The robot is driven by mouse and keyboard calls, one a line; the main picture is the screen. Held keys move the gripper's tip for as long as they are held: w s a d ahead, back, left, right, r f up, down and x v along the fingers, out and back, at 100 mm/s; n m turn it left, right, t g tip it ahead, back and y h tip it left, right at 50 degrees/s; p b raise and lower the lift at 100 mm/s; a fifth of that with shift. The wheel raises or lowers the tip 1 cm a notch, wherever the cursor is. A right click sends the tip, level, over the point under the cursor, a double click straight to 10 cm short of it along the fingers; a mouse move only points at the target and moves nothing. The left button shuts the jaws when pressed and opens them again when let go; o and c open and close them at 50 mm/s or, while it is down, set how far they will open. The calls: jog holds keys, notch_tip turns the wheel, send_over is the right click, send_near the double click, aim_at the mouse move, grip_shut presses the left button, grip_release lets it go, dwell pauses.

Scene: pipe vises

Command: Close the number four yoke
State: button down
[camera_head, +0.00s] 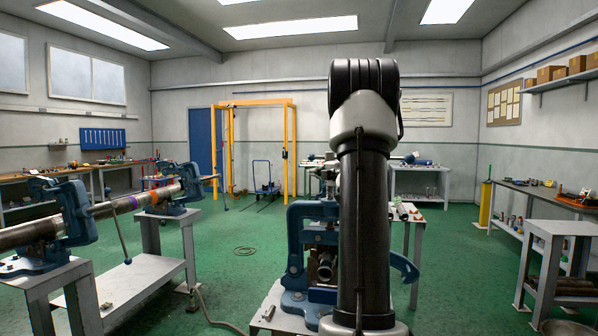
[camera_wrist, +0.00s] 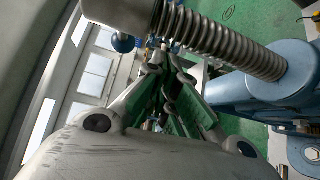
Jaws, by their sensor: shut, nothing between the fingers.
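A blue pipe vise (camera_head: 298,245) stands on a grey stand in the middle of the head view, partly hidden behind my arm. A blue hook (camera_head: 405,268) shows to the right of my arm. I can read no number on any vise. In the wrist view my gripper (camera_wrist: 166,62) is shut and empty. A threaded screw (camera_wrist: 225,42) crosses just beyond and above its fingers, leading into a blue yoke casting (camera_wrist: 265,88) on the right. A blue ball end (camera_wrist: 122,42) shows left of the fingers. I cannot tell whether the fingers touch the screw. The head view hides my gripper behind the arm.
Two more blue vises, one nearer (camera_head: 73,212) and one farther (camera_head: 190,182), hold a long pipe (camera_head: 125,205) at left. A grey stand (camera_head: 560,230) and a workbench (camera_head: 540,195) are at right. Green floor is open between. A hose (camera_head: 208,312) lies on the floor.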

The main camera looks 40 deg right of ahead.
jog(key=shift+s+d+f, duration=0.25)
jog(key=shift+s+d, duration=0.25)
jog(key=shift+s, duration=0.1)
jog(key=shift+s+d+f, duration=0.25)
jog(key=shift+s+d, duration=0.25)
jog(key=shift+s, duration=0.1)
jog(key=shift+s+d, duration=0.1)
